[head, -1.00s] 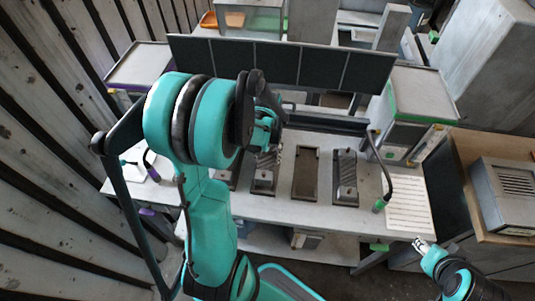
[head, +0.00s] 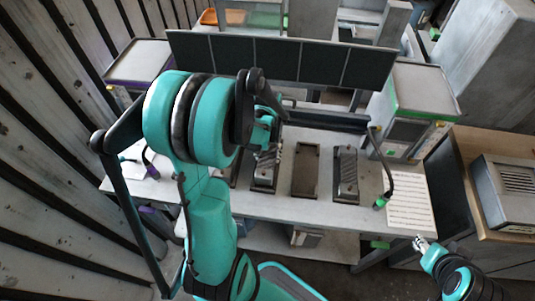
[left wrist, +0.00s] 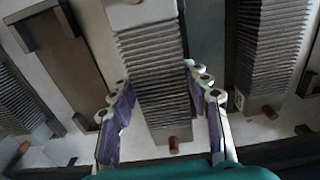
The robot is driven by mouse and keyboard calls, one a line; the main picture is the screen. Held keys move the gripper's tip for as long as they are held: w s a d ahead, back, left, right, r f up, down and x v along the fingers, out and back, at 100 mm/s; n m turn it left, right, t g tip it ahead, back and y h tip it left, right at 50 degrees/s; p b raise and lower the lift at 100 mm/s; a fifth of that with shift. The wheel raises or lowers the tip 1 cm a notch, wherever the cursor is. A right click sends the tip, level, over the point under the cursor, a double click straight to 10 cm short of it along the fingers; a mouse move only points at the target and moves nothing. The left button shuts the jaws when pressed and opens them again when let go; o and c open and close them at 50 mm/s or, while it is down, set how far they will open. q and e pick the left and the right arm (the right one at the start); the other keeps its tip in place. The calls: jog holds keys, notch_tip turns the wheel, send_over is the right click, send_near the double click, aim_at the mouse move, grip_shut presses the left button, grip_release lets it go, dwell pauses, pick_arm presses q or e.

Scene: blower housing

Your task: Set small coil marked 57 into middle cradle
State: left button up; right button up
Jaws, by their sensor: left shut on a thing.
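My left gripper (left wrist: 163,115) has its purple-padded fingers on both sides of a grey ribbed coil (left wrist: 150,72) with a copper-coloured peg at its near end. In the head view this coil (head: 266,166) is under my left gripper, over a dark cradle; I cannot tell whether it is seated or lifted. An empty dark cradle (head: 306,171) lies just right of it and shows at left in the wrist view (left wrist: 60,62). No number is readable on the held coil. My right gripper (head: 421,244) is at lower right, away from the coils; its fingers are too small to judge.
Another ribbed coil (head: 346,175) sits right of the empty cradle. A further coil (left wrist: 272,45) with a small white tag is beside the held one. A dark panel (head: 285,60) stands behind the bench. A black bent stalk (head: 382,160) rises at the bench's right.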

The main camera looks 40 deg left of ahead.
pick_arm(q)
jog(key=shift+f, duration=0.3)
jog(key=shift+f+b, duration=0.5)
jog(key=shift+b, duration=0.25)
jog(key=shift+f, duration=0.1)
jog(key=shift+f+b, duration=0.4)
jog(key=shift+b, duration=0.1)
jog(key=o, duration=1.6)
jog(key=shift+o, duration=0.2)
jog(key=shift+r, duration=0.15)
notch_tip(320, 180, up, 7)
jog(key=p, duration=0.5)
